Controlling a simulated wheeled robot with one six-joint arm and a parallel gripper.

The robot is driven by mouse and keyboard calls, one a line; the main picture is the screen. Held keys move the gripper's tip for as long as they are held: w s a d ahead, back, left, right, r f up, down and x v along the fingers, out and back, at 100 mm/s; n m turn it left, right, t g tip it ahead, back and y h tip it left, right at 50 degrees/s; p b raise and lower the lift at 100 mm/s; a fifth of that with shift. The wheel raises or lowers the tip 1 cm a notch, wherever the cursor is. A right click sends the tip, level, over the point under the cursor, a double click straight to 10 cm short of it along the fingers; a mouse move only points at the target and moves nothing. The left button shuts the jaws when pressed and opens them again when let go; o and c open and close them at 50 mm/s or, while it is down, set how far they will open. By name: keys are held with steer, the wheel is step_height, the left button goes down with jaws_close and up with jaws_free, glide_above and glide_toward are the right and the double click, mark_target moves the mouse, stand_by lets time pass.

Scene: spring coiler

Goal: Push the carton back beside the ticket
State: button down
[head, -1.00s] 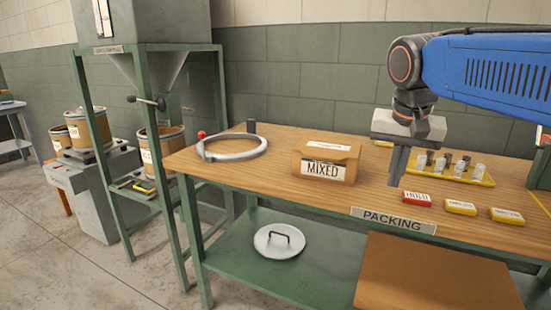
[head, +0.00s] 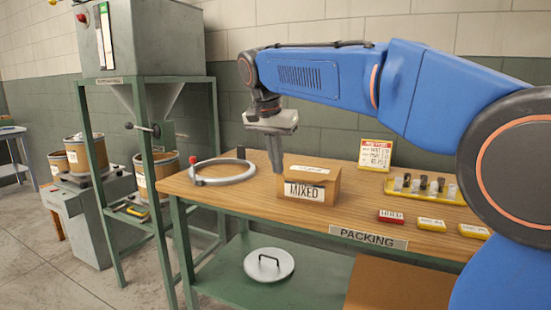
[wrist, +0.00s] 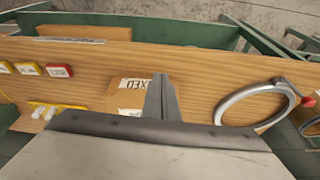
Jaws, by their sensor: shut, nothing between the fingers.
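The carton (head: 308,192), a brown box labelled MIXED, sits upright on the packing table left of the middle. It also shows in the wrist view (wrist: 125,99), partly hidden by my fingers. The ticket (head: 375,154), a white card with red and yellow print, stands at the back of the table, to the right of the carton and apart from it. My gripper (head: 278,168) is shut and empty, pointing down at the carton's left side. In the wrist view its fingers (wrist: 161,97) are close beside the carton; I cannot tell whether they touch.
A grey ring (head: 224,178) with a red knob lies left of the carton. A yellow tray (head: 430,196) with several small jars is at the right. A red box (head: 391,216) and yellow boxes (head: 432,225) lie along the front edge. Bare wood lies between carton and ticket.

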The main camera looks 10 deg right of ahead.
steer(key=w+d+f, duration=0.4)
steer(key=f, duration=0.2)
steer(key=shift+w, duration=0.2)
stand_by(0.4)
steer(key=w+d, duration=1.5)
steer(key=w, duration=0.4)
steer(key=shift+d, duration=0.4)
steer(key=shift+s, duration=0.1)
